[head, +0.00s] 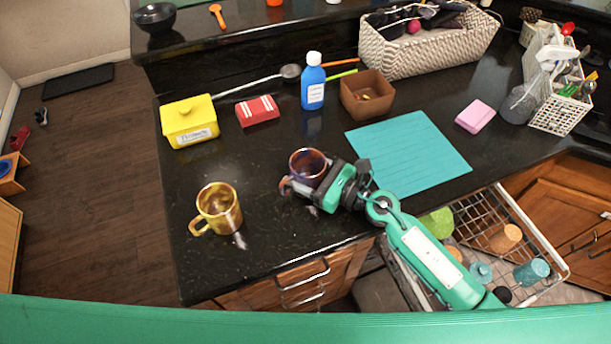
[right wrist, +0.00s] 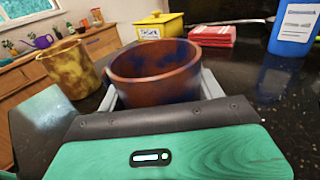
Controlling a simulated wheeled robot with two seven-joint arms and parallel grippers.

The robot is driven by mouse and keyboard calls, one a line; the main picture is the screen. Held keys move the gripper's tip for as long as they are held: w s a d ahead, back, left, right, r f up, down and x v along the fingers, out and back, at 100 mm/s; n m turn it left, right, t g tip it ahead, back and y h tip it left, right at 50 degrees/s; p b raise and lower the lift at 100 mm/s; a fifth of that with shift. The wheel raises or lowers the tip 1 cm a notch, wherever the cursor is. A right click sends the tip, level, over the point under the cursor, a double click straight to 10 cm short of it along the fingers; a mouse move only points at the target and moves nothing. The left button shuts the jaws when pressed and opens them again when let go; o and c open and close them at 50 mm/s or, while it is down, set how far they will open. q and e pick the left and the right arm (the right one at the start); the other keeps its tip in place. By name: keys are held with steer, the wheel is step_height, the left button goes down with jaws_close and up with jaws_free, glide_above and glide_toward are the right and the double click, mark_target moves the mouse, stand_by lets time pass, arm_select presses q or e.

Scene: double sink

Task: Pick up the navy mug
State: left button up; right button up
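The navy mug (head: 308,165), dark blue with reddish-brown patches, is upright near the front of the black counter. My right gripper (head: 303,188) is at this mug, with its fingers around the mug's sides. In the right wrist view the mug (right wrist: 155,75) fills the space between the two fingers. I cannot tell whether the fingers press on it or whether it touches the counter. Its lower part is hidden behind the gripper. My left gripper is not in view.
A yellow-brown mug (head: 219,208) stands to the left. Behind are a yellow lidded box (head: 189,121), a red box (head: 257,111), a blue bottle (head: 313,84) and a brown bowl (head: 367,95). A teal mat (head: 408,152) lies to the right. An open dish rack (head: 491,225) is below the counter.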

steer(key=shift+c, duration=0.5)
steer(key=shift+r, duration=0.15)
step_height(320, 180, up, 28)
steer(key=p, duration=0.5)
